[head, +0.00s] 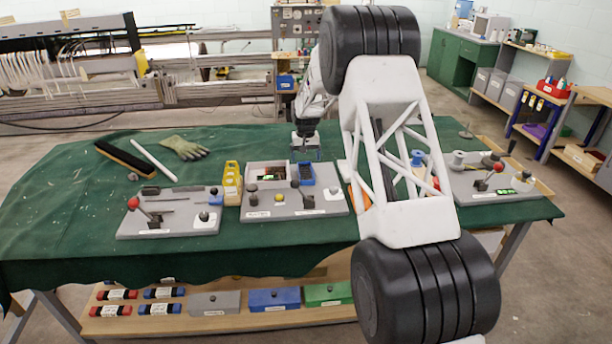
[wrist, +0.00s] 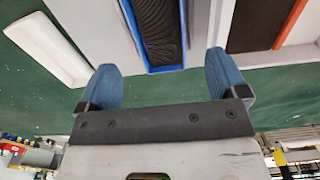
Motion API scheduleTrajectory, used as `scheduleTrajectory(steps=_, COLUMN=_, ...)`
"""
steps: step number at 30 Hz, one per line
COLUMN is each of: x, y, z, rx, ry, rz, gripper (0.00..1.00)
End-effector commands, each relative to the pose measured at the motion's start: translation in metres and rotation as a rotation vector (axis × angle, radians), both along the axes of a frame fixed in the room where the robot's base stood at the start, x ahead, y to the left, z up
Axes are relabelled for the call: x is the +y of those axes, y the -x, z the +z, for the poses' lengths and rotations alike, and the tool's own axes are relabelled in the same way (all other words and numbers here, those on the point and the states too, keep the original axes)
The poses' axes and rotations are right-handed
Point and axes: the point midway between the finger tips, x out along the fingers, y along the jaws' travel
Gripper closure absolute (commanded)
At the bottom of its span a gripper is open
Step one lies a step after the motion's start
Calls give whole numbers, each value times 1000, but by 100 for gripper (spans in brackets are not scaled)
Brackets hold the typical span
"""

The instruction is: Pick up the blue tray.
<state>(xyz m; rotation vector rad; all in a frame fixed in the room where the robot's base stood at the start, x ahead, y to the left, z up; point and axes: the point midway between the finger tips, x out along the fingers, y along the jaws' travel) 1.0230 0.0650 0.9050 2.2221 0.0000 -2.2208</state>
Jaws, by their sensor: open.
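The small blue tray (head: 302,174) sits at the back right of the middle grey panel (head: 320,205). In the wrist view, the blue tray (wrist: 181,67) has a thin blue rim and a dark ribbed inside, partly cut off by the top edge. My gripper (head: 306,152) is above and just behind the tray in the head view. In the wrist view, my gripper (wrist: 164,72) has its two blue-padded fingers wide apart, with nothing between them. The tray's near end lies just beyond the fingertips, roughly centred between them. The exact height gap is hard to tell.
A white-walled compartment (head: 268,169) stands left of the tray. Yellow holders (head: 232,183) and a left panel with a red-knobbed lever (head: 134,203) stand further left. A glove (head: 185,148) lies behind on green cloth. My arm hides part of the table's right side.

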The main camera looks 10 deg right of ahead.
Motion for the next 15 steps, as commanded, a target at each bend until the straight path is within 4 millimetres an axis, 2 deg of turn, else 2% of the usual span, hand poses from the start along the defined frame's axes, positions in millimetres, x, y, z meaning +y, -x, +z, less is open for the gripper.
scheduleTrajectory(steps=15, x=0, y=-1, z=-46, rx=1, ry=0, rz=0, gripper=8)
